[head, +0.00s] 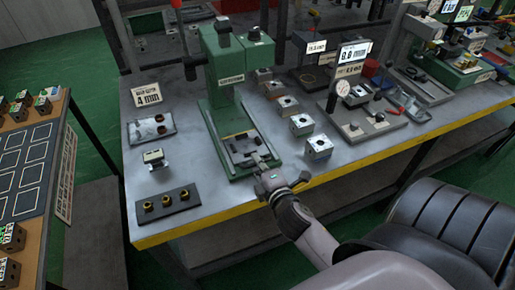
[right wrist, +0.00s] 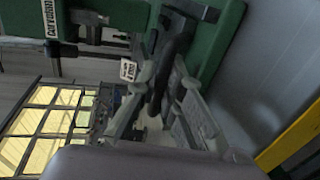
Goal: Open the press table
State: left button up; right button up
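The green press (head: 222,85) stands on the workbench, with its ram above its base. The press table (head: 243,146) is a grey plate with dark parts on the green base, at the front below the ram. My right gripper (head: 262,163) is at the front edge of this table, reaching in from the bench's front. In the right wrist view, a dark bar-like handle (right wrist: 172,62) runs between the two fingers of my right gripper (right wrist: 165,78). The fingers lie close on both sides of it; whether they press on it is unclear. My left gripper is not in view.
Several metal valve blocks (head: 301,124) stand in a row right of the press. A dial gauge stand (head: 343,90) is farther right. A dark tray with brass fittings (head: 168,201) lies at the front left. The bench has a yellow front edge (head: 195,227).

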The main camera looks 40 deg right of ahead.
jog(key=shift+o, duration=0.9)
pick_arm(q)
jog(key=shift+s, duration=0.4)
pick_arm(e)
jog(key=v, duration=1.2)
jog(key=shift+d, duration=0.1)
